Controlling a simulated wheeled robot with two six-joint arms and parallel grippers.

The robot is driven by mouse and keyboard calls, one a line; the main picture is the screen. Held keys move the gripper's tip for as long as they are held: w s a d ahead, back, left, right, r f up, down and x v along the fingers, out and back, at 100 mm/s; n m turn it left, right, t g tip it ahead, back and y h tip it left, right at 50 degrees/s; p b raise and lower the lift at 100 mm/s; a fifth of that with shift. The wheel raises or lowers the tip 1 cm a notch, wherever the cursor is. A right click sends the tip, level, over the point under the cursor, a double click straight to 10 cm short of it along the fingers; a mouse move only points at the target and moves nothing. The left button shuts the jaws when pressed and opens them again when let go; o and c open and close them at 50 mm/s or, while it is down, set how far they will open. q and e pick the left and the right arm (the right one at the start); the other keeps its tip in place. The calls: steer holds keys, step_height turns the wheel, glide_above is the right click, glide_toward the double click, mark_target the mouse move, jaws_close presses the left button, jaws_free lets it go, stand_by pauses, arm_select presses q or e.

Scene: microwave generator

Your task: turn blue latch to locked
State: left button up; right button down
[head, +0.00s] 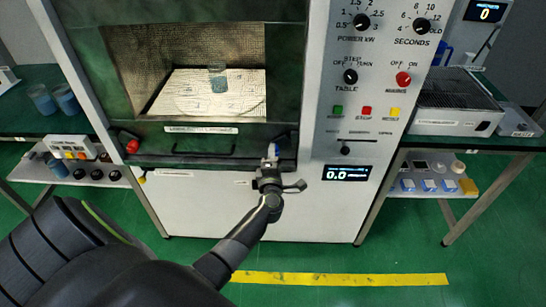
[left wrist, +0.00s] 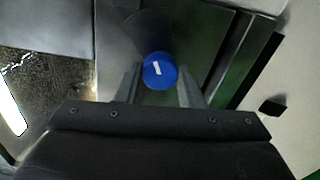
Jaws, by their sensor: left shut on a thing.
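The blue latch (left wrist: 160,71) is a round blue knob with a short white mark, tilted a little in the left wrist view. My left gripper (left wrist: 160,84) has a finger on each side of the knob and is shut on it. In the head view my left gripper (head: 271,152) is at the lower right corner of the microwave generator's front, beside the dark door handle (head: 190,152). There the gripper mostly hides the latch. My right gripper is not in view.
The open chamber (head: 190,62) holds a beaker (head: 217,78) on a numbered plate. A red knob (head: 130,143) is at the lower left of the front. The control panel (head: 365,110) with dials and buttons stands right of the latch. Side benches flank the machine.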

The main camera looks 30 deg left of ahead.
arm_select(q)
steer(key=shift+f+n, duration=0.1)
steer(key=shift+n, duration=0.2)
steer(key=o, duration=1)
steer(key=v, duration=1.7)
steer(key=shift+s+p, duration=0.25)
steer(key=shift+p, duration=0.1)
